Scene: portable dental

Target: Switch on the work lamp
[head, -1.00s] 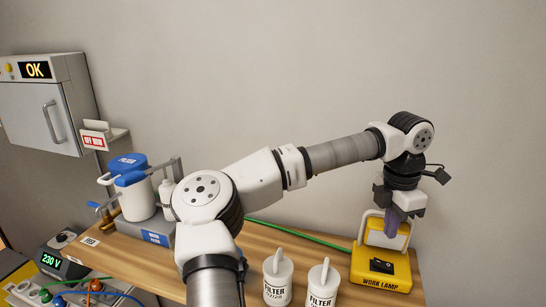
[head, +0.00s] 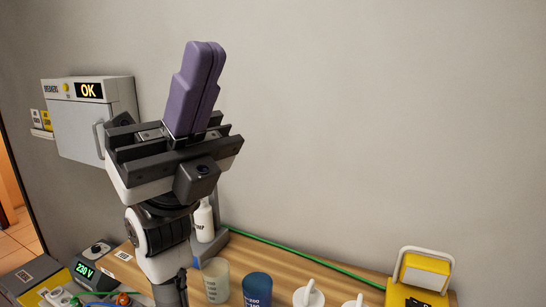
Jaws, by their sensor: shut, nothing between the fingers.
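The yellow work lamp (head: 428,266) with a pale carrying handle stands on the wooden bench at the lower right of the head view. Its front is cut off by the bottom edge, and only a sliver of its dark switch (head: 415,302) shows. I cannot tell from this view which way the switch sits or whether the lamp is lit. My gripper (head: 206,45) is at the upper left, far from the lamp. Its purple fingers point up and are shut together with nothing between them.
A breaker box (head: 88,115) with an OK display hangs on the wall at left. A green 230 V meter (head: 86,269) is at the lower left. Cups (head: 216,280) and white filter canisters (head: 308,297) stand on the bench (head: 275,255). A green cable runs along the wall.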

